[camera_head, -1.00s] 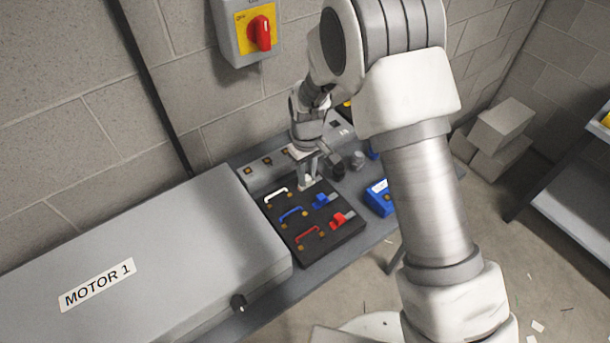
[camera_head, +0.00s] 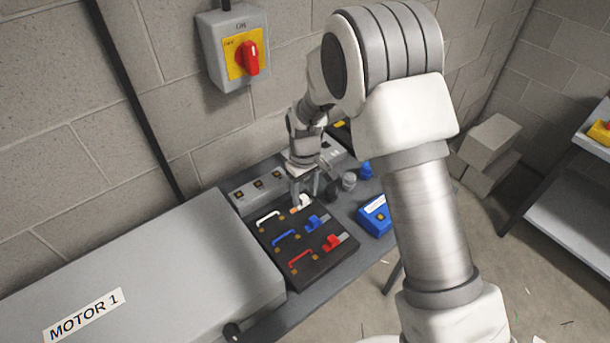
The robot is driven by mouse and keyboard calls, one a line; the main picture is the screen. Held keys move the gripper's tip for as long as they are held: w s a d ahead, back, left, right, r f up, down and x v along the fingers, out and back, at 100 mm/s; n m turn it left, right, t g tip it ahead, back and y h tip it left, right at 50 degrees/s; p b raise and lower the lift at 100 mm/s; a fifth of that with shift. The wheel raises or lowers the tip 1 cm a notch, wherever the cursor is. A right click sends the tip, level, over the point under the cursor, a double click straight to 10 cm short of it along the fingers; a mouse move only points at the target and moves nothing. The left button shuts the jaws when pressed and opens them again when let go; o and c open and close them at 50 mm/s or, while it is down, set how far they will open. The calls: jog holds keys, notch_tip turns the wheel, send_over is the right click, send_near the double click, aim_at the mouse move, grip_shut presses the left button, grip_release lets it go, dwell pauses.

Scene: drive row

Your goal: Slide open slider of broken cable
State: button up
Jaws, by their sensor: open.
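A black board (camera_head: 318,269) lies on the bench. On its left part are a white cable (camera_head: 268,217), a blue cable (camera_head: 284,236) and a red cable (camera_head: 300,258), each an arch between small terminals. To their right are a white slider (camera_head: 303,203), a blue slider (camera_head: 313,222) and a red slider (camera_head: 332,241). I cannot tell from this view which cable is broken. My gripper (camera_head: 304,192) is open and points down at the white slider. Its fingers partly cover the slider, and I cannot tell whether they touch it.
A grey box marked MOTOR 1 (camera_head: 150,265) stands left of the board. A red rotary switch (camera_head: 250,59) is on the wall. A blue box (camera_head: 375,216) lies right of the board, and small knobs (camera_head: 348,181) stand behind it. My arm covers the bench's right part.

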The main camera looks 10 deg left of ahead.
aim_at(305, 196)
notch_tip(305, 196, up, 17)
dwell(0.4)
jog(key=s+d+r+m+t, duration=0.1)
jog(key=s+d+r+m, duration=0.1)
jog(key=s+d+r, duration=0.35)
jog(key=s+d+r+m+t, duration=0.25)
jog(key=d+r, duration=0.35)
jog(key=d, duration=0.4)
jog(key=s+d+m+t, duration=0.2)
jog(key=s+d+m, duration=0.3)
jog(key=s+d, duration=0.5)
jog(key=s, duration=0.3)
jog(key=shift+s+r, duration=0.15)
jog(key=shift+r, duration=0.25)
jog(key=shift+m, duration=0.25)
